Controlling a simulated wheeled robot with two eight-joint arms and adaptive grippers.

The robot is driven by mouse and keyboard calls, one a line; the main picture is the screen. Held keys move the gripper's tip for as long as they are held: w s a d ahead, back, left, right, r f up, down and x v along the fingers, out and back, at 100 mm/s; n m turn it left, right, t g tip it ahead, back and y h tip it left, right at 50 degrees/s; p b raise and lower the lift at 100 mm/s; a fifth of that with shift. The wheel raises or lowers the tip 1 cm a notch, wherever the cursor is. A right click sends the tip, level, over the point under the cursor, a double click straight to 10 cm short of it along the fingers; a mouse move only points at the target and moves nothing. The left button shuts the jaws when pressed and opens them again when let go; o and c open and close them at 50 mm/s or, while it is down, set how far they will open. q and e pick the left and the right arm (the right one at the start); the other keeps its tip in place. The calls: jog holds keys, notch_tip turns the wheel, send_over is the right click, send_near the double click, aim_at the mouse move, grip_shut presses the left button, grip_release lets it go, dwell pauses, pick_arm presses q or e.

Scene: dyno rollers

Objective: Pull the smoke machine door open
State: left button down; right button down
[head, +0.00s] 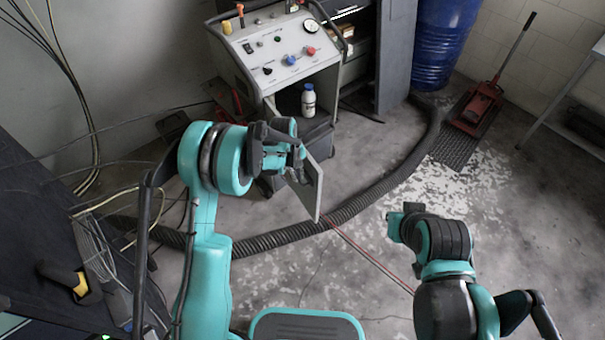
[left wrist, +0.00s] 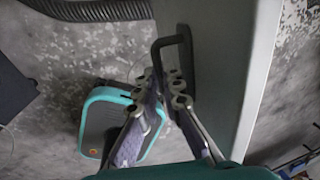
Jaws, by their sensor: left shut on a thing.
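The smoke machine (head: 285,52) stands at the back with its sloped control panel facing me. Its door (head: 312,192) is a grey panel standing out from the body toward me, seen nearly edge-on, and the lower compartment is open to view. In the left wrist view the door (left wrist: 228,60) shows as a broad grey slab with a dark U-shaped handle (left wrist: 168,42). My left gripper (head: 297,172) is shut on the handle; its fingers also show in the left wrist view (left wrist: 164,92). My right arm is bent at the lower right; its fingers do not show.
A white bottle (head: 308,100) stands in the machine's compartment. A thick black hose (head: 365,200) curves over the floor beyond the door. A red floor jack (head: 477,107) and a blue barrel (head: 440,45) are at the back right. The floor between my arms is mostly clear.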

pick_arm(q)
jog(key=shift+s+a, duration=0.25)
jog(key=shift+a, duration=0.2)
jog(key=c, duration=1.6)
grip_release()
jog(key=shift+f, duration=0.1)
jog(key=shift+w, duration=0.1)
jog(key=r, duration=0.4)
jog(key=a+r, duration=0.1)
jog(key=r, duration=0.3)
jog(key=s+r, duration=0.1)
jog(key=r, duration=0.3)
jog(key=shift+a, duration=0.3)
